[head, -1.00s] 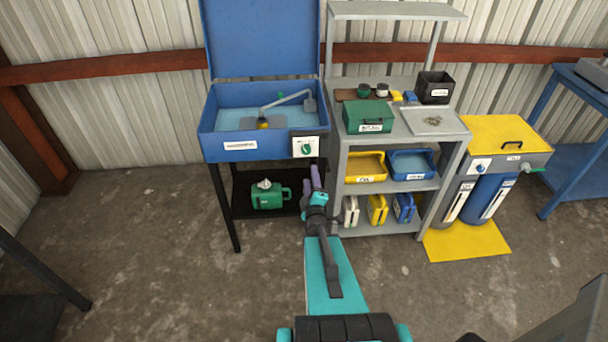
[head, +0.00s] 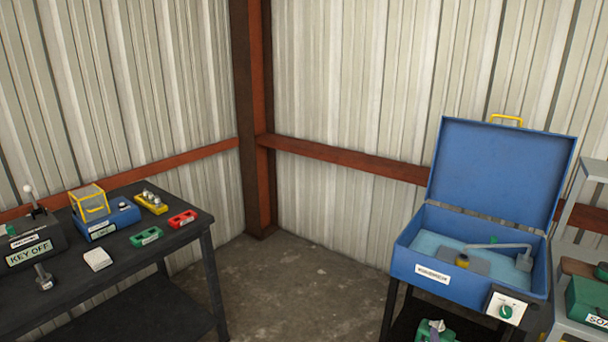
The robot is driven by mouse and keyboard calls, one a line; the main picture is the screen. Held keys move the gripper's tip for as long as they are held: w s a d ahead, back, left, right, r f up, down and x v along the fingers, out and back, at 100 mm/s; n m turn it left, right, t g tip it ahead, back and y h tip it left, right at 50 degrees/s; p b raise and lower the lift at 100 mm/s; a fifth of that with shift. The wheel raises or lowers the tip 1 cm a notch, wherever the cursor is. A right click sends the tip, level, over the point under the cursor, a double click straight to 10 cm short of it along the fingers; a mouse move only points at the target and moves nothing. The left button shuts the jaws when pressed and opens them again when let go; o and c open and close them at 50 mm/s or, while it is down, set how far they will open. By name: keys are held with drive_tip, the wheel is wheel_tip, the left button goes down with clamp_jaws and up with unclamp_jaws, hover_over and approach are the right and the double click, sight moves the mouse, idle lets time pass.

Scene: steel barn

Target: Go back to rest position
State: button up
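My gripper and arm are out of the head view now, so I cannot see whether the gripper is open or shut. The blue parts washer (head: 412,262) stands at the right with its lid (head: 495,170) raised. A grey spout and a small yellow-topped item show inside its basin. A white panel with a green knob (head: 505,311) is on its front right corner. A green container (head: 434,331) is partly visible below the washer, cut off by the bottom edge.
A black table (head: 125,249) at the left holds a KEY OFF box (head: 30,253), a blue box with a yellow guard (head: 108,222), green, red and yellow trays, and a white block. Bare floor (head: 285,290) lies between table and washer. A grey shelf (head: 580,218) is at the right edge.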

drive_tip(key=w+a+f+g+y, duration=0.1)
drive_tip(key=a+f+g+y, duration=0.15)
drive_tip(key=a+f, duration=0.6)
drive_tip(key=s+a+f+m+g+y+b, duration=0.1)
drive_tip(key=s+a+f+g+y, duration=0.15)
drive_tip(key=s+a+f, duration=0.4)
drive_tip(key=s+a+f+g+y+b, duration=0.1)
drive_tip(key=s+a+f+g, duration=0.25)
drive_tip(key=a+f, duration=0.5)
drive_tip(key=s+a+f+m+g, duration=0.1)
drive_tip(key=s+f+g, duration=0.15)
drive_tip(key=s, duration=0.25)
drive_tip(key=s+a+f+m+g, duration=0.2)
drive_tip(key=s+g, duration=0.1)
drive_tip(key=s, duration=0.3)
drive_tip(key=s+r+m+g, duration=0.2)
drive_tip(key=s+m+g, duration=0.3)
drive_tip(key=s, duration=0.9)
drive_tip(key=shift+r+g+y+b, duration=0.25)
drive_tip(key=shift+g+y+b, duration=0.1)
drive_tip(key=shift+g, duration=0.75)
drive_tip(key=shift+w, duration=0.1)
